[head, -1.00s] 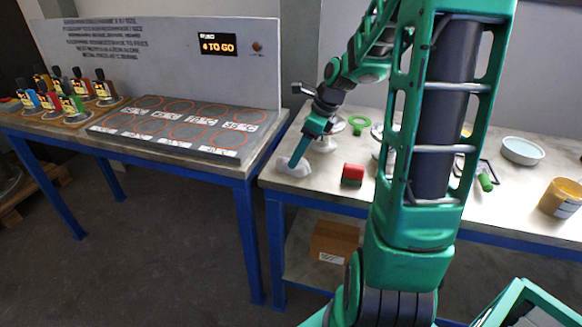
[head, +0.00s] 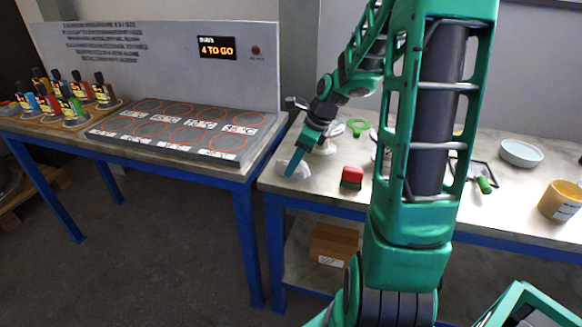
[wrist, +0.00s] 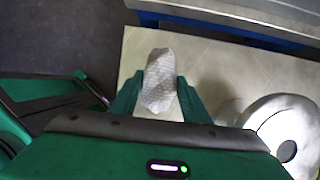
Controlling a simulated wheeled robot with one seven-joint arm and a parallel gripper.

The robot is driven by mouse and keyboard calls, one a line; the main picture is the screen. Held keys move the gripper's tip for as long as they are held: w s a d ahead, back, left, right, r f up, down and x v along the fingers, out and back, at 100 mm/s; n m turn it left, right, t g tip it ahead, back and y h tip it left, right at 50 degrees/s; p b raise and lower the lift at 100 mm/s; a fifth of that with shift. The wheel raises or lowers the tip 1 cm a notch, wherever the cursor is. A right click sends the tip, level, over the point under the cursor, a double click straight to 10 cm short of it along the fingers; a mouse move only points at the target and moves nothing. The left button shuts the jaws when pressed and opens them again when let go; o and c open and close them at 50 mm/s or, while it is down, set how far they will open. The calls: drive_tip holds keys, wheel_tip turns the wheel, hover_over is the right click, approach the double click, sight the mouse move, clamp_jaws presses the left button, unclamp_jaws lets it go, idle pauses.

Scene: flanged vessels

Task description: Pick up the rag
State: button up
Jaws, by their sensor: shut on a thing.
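The rag is a pale, crumpled, textured cloth. In the wrist view the rag (wrist: 158,82) sits between the two green fingers of my gripper (wrist: 160,95), which are shut on it from both sides. In the head view my gripper (head: 293,166) is at the front left of the right-hand table, pointing down. The rag (head: 284,168) shows there as a pale patch beside the fingertips, partly hidden by them. I cannot tell whether the rag still touches the tabletop.
A red and green block (head: 352,177) stands just right of my gripper. A white flanged part (wrist: 285,130) is close by in the wrist view. A white bowl (head: 521,152) and a yellow tub (head: 561,200) stand farther right.

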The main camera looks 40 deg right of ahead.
drive_tip(key=shift+r, duration=0.15)
wheel_tip(320, 180, up, 4)
drive_tip(key=shift+r, duration=0.1)
drive_tip(key=s+a+r, duration=0.4)
drive_tip(key=a+r, duration=0.2)
drive_tip(key=a, duration=0.5)
drive_tip(key=shift+s+r, duration=0.15)
drive_tip(key=shift+r, duration=0.1)
drive_tip(key=shift+d, duration=0.1)
